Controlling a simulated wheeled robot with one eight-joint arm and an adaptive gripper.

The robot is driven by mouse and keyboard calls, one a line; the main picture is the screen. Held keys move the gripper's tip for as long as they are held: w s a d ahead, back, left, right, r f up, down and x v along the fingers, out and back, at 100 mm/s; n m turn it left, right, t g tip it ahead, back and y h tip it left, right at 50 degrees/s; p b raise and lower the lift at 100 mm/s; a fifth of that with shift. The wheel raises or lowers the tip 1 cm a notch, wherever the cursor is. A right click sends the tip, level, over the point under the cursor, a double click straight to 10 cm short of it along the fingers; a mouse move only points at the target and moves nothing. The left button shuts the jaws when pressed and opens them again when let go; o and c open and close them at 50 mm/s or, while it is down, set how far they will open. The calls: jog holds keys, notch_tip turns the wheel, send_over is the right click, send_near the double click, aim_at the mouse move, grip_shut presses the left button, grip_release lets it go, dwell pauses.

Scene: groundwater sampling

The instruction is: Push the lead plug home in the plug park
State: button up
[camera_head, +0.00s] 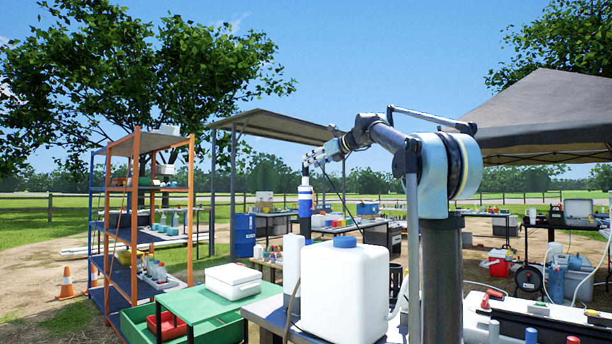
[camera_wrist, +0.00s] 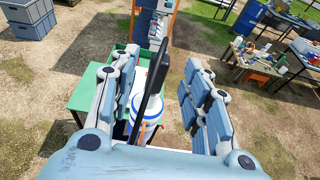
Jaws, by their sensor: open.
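My gripper (camera_wrist: 160,70) is open in the wrist view, its two jointed blue-grey fingers spread left and right. A long black bar-like thing (camera_wrist: 154,80) shows between the fingers; I cannot tell whether it is part of the lead. Behind it is a white container with blue bands (camera_wrist: 147,108). In the head view my gripper (camera_head: 309,161) is small and far off, above an upright blue cylinder (camera_head: 305,200). A thin dark cable (camera_head: 340,196) runs down to its right. I cannot make out the lead plug or the plug park in either view.
A white jug with a blue cap (camera_head: 345,290) stands close in front of my arm. A green table (camera_head: 205,305) bears a white box (camera_head: 233,281). An orange and blue shelf rack (camera_head: 135,215) stands left.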

aim_at(305, 173)
jog(key=shift+x, duration=2.6)
jog(key=shift+f, duration=0.15)
jog(key=shift+c, duration=0.5)
jog(key=c, duration=0.9)
